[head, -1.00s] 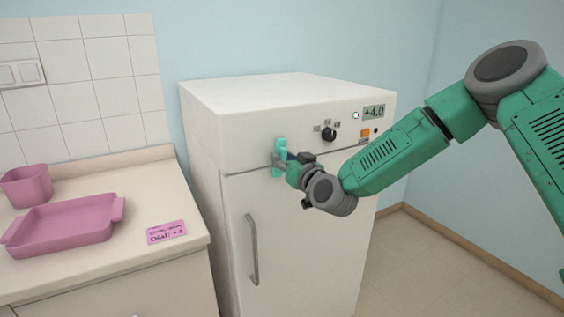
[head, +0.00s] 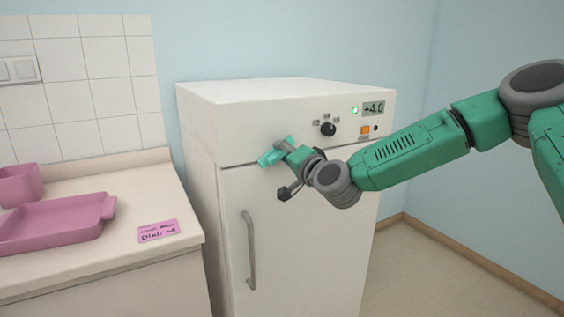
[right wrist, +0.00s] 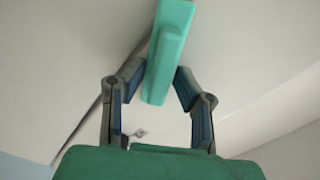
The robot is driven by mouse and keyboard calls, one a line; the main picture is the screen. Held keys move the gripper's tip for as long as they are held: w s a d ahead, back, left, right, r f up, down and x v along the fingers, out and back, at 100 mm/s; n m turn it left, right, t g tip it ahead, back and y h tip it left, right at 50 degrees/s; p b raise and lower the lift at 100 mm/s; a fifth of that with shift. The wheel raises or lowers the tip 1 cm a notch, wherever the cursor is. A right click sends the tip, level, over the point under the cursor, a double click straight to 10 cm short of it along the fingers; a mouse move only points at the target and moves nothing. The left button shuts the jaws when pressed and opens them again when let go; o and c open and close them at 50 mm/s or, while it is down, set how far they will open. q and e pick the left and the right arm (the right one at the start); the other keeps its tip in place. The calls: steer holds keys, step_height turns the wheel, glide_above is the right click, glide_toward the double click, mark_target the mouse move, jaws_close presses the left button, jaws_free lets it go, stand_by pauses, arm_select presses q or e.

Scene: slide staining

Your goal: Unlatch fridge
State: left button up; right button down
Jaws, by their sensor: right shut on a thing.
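The white fridge (head: 290,245) stands in the corner with its door closed against the body as far as I can see. Its teal latch (head: 270,158) sits at the seam between the upper panel and the door and is tilted, its lower end pointing left. My right gripper (head: 287,152) is shut on the latch. In the right wrist view the teal latch bar (right wrist: 168,50) lies between the two dark fingers of my right gripper (right wrist: 157,80). The fingers partly hide the latch in the head view. My left gripper is out of view.
The fridge panel carries a black dial (head: 328,129), an orange switch (head: 365,130) and a display (head: 373,108) reading +4.0. A grey door handle (head: 250,250) is below.

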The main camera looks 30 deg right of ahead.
steer(key=m+b, duration=0.2)
steer(key=m, duration=0.1)
steer(key=f+m+b, duration=0.1)
steer(key=m+b, duration=0.1)
steer(key=shift+d+m, duration=0.2)
steer(key=shift+m, duration=0.2)
stand_by(0.4)
steer(key=c, duration=1.5)
jaws_free()
steer(key=shift+d, duration=0.15)
steer(key=shift+r, duration=0.1)
steer(key=shift+s, duration=0.1)
steer(key=s, duration=1.1)
steer(key=shift+s+d, duration=0.1)
steer(key=shift+s, duration=0.3)
